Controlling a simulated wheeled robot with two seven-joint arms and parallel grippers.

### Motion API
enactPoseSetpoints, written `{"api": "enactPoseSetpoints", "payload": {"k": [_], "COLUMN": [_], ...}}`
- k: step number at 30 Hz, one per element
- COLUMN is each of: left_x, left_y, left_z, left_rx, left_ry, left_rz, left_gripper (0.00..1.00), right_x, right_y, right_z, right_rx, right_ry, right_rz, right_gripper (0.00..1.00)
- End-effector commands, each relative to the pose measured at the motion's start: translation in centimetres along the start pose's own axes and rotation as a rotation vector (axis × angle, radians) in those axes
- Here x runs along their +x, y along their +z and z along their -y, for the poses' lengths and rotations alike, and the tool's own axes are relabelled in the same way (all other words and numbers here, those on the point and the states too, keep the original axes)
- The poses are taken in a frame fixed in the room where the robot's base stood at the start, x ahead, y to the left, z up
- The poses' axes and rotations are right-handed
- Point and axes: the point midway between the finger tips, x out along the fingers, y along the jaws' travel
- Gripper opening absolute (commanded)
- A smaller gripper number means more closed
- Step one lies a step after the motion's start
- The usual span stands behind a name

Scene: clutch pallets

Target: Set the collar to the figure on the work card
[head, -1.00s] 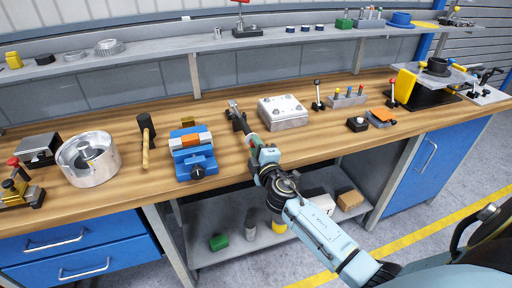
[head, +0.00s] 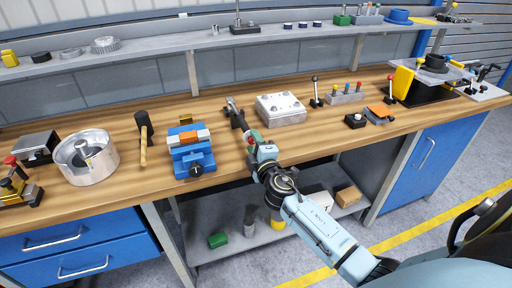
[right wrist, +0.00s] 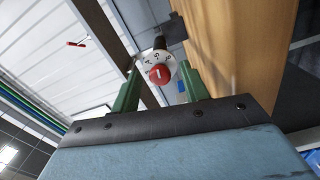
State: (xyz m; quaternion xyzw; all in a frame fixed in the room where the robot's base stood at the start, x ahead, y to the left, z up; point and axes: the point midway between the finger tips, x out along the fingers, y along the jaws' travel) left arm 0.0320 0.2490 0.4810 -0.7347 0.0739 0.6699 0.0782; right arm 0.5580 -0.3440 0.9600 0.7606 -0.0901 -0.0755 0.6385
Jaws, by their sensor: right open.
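In the right wrist view a round white collar (right wrist: 171,63) with dark figures around its face surrounds a red knob (right wrist: 158,75). The figures are tilted and too small to read surely. My right gripper (right wrist: 160,70) is open, its green fingers on either side of the collar; I cannot tell whether they touch it. In the head view my right gripper (head: 250,139) is at the near end of a dark fixture (head: 233,111) on the bench, and hides the collar. I cannot make out a work card. My left gripper is not in view.
A blue vise (head: 192,157) and a black mallet (head: 146,122) are left of the fixture. A grey bolted block (head: 281,109) stands close on its right. A metal drum (head: 87,157) is farther left. The wooden bench (head: 222,178) has clear room at its front edge.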

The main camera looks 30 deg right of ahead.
Motion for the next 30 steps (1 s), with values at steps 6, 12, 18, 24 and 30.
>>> {"api": "enactPoseSetpoints", "payload": {"k": [6,12,18,24,30], "left_x": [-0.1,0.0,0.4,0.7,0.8], "left_y": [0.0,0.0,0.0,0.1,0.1], "left_z": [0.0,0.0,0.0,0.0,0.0], "left_rx": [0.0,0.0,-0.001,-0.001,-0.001], "left_ry": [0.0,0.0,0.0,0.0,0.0], "left_rz": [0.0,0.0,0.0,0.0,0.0], "left_gripper": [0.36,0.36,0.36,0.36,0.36], "right_x": [-2.1,-6.4,-10.4,-12.8,-13.4], "right_y": [0.0,0.0,0.1,0.0,0.0], "right_z": [0.1,0.2,0.2,0.1,0.0], "right_rx": [0.001,0.002,0.001,0.001,0.0], "right_ry": [-0.002,-0.003,-0.002,-0.001,0.0], "right_rz": [0.0,0.001,0.002,0.0,0.0], "right_gripper": [0.45,0.45,0.45,0.45,0.45]}}
